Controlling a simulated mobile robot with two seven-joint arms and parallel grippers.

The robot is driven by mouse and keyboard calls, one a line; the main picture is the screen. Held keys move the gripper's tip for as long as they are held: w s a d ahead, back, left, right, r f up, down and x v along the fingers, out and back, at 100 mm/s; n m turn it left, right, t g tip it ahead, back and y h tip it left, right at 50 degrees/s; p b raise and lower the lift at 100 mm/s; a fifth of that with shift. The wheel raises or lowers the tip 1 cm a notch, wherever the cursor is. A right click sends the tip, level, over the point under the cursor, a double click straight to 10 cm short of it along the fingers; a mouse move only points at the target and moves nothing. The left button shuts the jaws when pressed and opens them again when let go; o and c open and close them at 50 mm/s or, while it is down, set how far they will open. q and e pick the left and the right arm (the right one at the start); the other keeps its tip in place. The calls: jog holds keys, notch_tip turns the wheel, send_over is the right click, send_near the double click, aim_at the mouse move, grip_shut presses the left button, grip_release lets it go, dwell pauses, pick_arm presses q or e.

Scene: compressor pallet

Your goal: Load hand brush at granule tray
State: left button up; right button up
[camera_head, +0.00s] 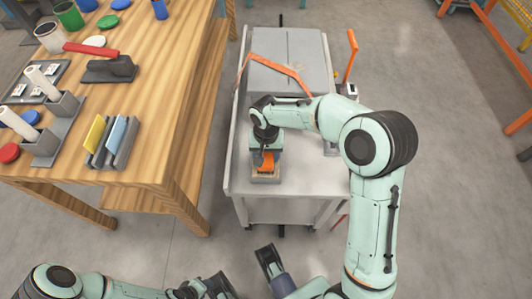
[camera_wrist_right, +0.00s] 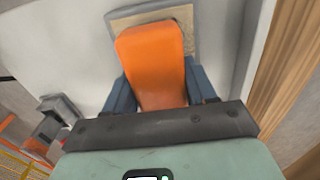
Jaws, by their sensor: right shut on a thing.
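The hand brush shows as an orange body (camera_head: 266,160) under my right gripper (camera_head: 265,148) in the head view. In the right wrist view, the brush (camera_wrist_right: 155,60) stands between the two blue fingers of my right gripper (camera_wrist_right: 158,88), which is shut on it. The granule tray (camera_head: 265,180), a small shallow tray with tan contents, lies on the grey cart at the brush. Its rim (camera_wrist_right: 122,18) also shows beyond the brush in the wrist view. The brush's lower end is hidden, so contact with the tray cannot be told.
The grey cart (camera_head: 310,172) has free surface right of the tray. A grey box (camera_head: 290,50) with an orange strap (camera_head: 275,63) stands at its back. A wooden table (camera_head: 160,110) at left holds jars, holders and a red-handled tool (camera_head: 90,50).

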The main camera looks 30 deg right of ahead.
jog(key=shift+f, duration=0.55)
dwell(1.1)
jog(key=shift+r+p, duration=2.5)
jog(key=shift+r, duration=1.15)
